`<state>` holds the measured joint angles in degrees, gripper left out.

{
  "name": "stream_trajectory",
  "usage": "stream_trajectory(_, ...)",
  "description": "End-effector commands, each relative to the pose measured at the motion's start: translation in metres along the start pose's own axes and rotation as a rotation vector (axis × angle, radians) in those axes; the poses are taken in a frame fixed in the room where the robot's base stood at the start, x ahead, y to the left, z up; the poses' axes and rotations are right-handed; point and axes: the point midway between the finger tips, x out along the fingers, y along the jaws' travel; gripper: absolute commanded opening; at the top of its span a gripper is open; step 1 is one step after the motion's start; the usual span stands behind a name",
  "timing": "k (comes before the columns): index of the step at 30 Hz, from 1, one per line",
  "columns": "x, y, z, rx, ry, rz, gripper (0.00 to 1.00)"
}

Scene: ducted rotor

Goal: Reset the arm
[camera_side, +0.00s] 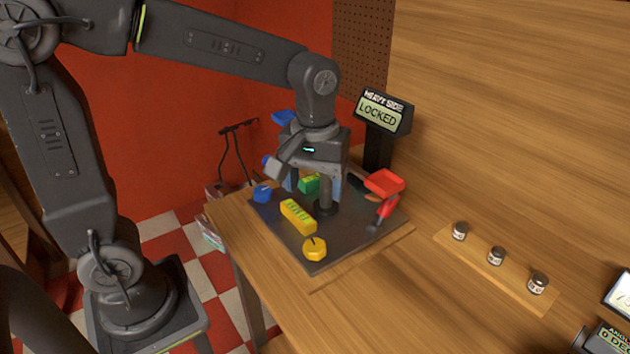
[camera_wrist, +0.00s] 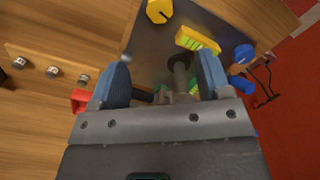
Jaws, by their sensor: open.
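My gripper (camera_side: 308,186) hangs from my bent arm over a dark mat (camera_side: 290,245) on the wooden bench. In the wrist view its two blue-padded fingers (camera_wrist: 163,62) stand wide apart, with nothing held between them. A dark upright post with a round base (camera_side: 325,208) stands on the mat close to the fingers. In the wrist view the post (camera_wrist: 179,64) shows between them, nearer the right finger. I cannot tell whether a finger touches it. The display (camera_side: 378,115) behind the gripper reads "LOCKED" under "HEAVY SIDE".
Around the post are a yellow block (camera_side: 298,216), a yellow knob-like piece (camera_side: 315,249), a blue piece (camera_side: 263,194), a green block (camera_side: 309,183), a red tray (camera_side: 384,182) and a red-handled tool (camera_side: 385,211). Several small jars stand on a strip (camera_side: 515,278) at right. Bench between is clear.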

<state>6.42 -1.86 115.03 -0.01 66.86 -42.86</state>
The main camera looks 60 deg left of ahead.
Motion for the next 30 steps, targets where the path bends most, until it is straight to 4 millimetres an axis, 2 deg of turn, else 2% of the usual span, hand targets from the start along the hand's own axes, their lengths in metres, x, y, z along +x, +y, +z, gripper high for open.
stream_trajectory(8,-0.003,-0.003,0.002,0.014,0.012,0.011,0.71)
stream_trajectory(11,-0.010,-0.014,0.008,0.071,0.048,0.041,0.71)
stream_trajectory(15,-0.024,-0.040,0.026,0.221,0.154,0.104,0.71)
stream_trajectory(21,-0.029,-0.075,0.052,0.452,0.333,0.155,0.71)
stream_trajectory(25,-0.026,-0.088,0.063,0.556,0.422,0.160,0.71)
stream_trajectory(30,-0.024,-0.095,0.069,0.619,0.474,0.157,0.71)
